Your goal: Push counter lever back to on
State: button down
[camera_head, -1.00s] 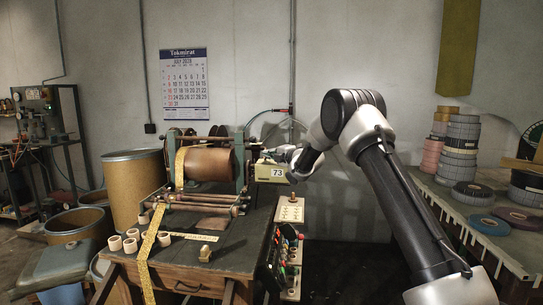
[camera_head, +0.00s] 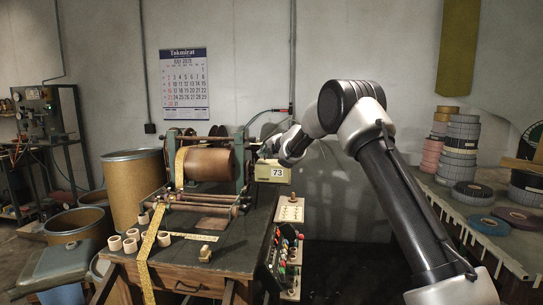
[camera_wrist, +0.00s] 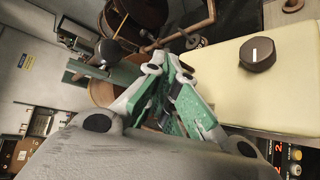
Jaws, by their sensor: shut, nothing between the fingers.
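The counter (camera_head: 272,173) is a pale yellow-green box showing 73, at the right end of the winding machine. In the wrist view its cream top (camera_wrist: 225,85) carries a dark round knob with a white mark (camera_wrist: 257,53). My gripper (camera_head: 264,152) is just above and behind the box in the head view. In the wrist view my gripper (camera_wrist: 170,60) has its green-padded fingers shut and empty, left of the knob and beside the box's edge. A dark ball-ended part (camera_wrist: 107,52) shows farther left; I cannot tell whether it is the counter lever.
The winding drum (camera_head: 208,163) stands left of the counter on the dark table (camera_head: 235,245). A copper-coloured rod (camera_wrist: 185,32) lies close beyond my fingertips. A control panel (camera_head: 285,250) hangs at the table's right side. Tape rolls (camera_head: 458,150) stand on the right-hand table.

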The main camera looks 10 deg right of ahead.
jog(key=shift+a, duration=0.2)
jog(key=shift+r, duration=0.1)
jog(key=shift+r, duration=0.75)
